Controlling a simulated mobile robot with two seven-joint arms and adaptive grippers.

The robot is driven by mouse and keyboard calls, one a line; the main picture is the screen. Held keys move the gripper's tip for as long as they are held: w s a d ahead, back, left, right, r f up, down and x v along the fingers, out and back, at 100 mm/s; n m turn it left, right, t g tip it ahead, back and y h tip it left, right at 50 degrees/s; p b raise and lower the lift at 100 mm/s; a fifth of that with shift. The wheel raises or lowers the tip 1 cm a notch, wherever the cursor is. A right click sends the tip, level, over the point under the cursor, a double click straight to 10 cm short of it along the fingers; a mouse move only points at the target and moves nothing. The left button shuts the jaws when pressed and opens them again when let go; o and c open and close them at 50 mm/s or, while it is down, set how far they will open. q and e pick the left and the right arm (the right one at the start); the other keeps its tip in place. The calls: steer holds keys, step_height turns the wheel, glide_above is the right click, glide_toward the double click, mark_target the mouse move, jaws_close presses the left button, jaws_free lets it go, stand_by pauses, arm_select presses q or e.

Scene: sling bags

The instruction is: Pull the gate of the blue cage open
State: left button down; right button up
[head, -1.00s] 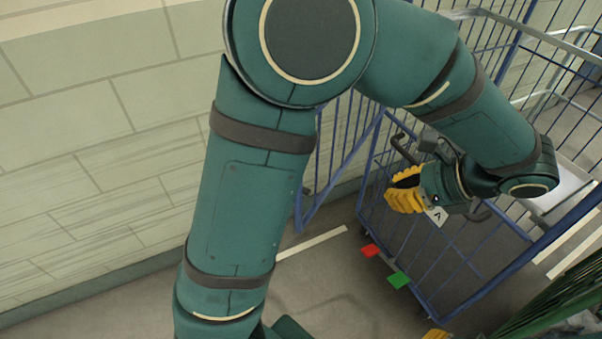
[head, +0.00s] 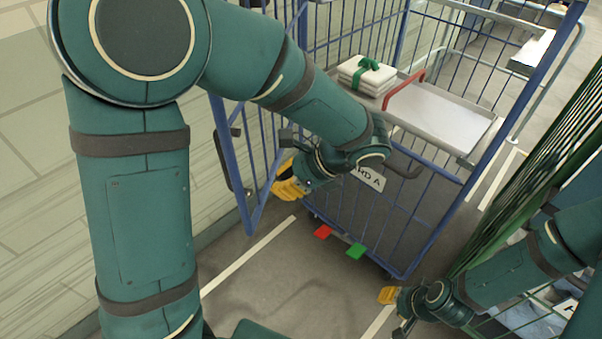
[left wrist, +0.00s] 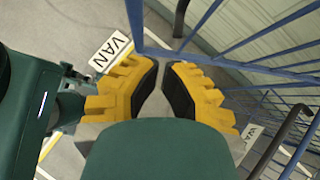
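The blue cage (head: 436,236) stands at centre right in the head view. A blue barred panel (head: 247,190), apparently its gate, stands out at an angle at its left, with a dark handle (head: 222,165). My left gripper (head: 285,182) is just right of this panel, partly hidden by my arm. In the left wrist view its yellow, black-padded fingers (left wrist: 161,75) are apart with nothing visible between them. A blue frame bar (left wrist: 200,58) passes just beyond the tips; whether it touches them is unclear. My right gripper (head: 392,298) is low at right; its opening cannot be made out.
A shelf (head: 440,115) in the cage carries a white parcel with green ribbon (head: 366,74). Red (head: 322,232) and green (head: 356,250) tags show at the cage's base. A green barred cage (head: 540,165) is at right, a wall (head: 35,210) at left. Floor (head: 265,285) in front looks clear.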

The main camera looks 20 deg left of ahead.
mark_target(251, 186)
arm_select(q)
steer(key=shift+s+a+f, duration=0.15)
steer(key=shift+s+a, duration=0.05)
steer(key=shift+a, duration=0.95)
steer(key=shift+s+a+f, duration=0.1)
steer(key=shift+s+a, duration=0.1)
steer(key=shift+a, duration=0.9)
arm_select(e)
steer(key=shift+f, duration=0.15)
